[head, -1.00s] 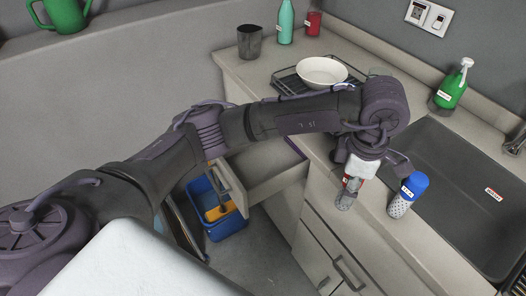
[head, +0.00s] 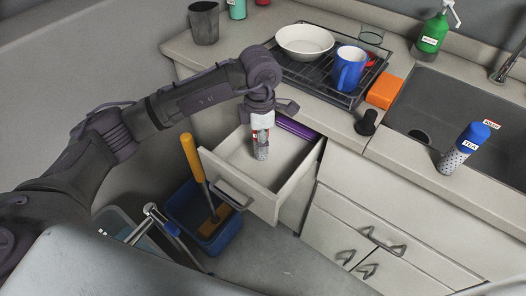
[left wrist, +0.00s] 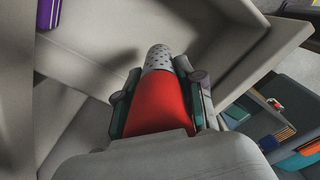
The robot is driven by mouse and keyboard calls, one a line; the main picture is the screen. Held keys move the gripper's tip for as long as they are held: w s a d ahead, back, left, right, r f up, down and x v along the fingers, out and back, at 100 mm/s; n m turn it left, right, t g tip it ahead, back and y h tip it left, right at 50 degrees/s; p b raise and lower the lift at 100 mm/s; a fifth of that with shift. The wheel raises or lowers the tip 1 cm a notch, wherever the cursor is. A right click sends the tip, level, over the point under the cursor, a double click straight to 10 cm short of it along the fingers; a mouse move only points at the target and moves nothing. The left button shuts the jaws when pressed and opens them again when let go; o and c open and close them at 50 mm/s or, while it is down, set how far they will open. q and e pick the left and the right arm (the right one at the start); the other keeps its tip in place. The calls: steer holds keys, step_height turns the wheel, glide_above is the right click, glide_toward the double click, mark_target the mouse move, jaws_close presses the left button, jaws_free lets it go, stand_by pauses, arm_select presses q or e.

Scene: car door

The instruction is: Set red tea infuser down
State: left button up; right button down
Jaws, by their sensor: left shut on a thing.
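My left gripper (head: 260,134) is shut on the red tea infuser. The infuser (left wrist: 160,100) shows in the left wrist view with its red body between the two fingers and its perforated metal end pointing away. In the head view, its metal end (head: 262,153) points down over the open drawer (head: 238,186). I cannot tell whether it touches the drawer floor. Much of the red body is hidden by the gripper in the head view. My right gripper is not in view.
A purple item (head: 298,128) lies at the drawer's back. A dish rack (head: 300,72) holds a white bowl (head: 304,40) and blue mug (head: 348,68). A blue bin (head: 215,238) stands below.

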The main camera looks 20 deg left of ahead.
arm_select(q)
step_height(320, 180, down, 2)
steer(key=shift+f, duration=2.3)
steer(key=o, duration=1.2)
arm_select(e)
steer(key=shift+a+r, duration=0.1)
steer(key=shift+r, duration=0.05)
arm_select(q)
steer(key=shift+r+p, duration=0.3)
step_height(320, 180, up, 12)
steer(key=shift+f+b, duration=0.1)
steer(key=shift+b, duration=0.6)
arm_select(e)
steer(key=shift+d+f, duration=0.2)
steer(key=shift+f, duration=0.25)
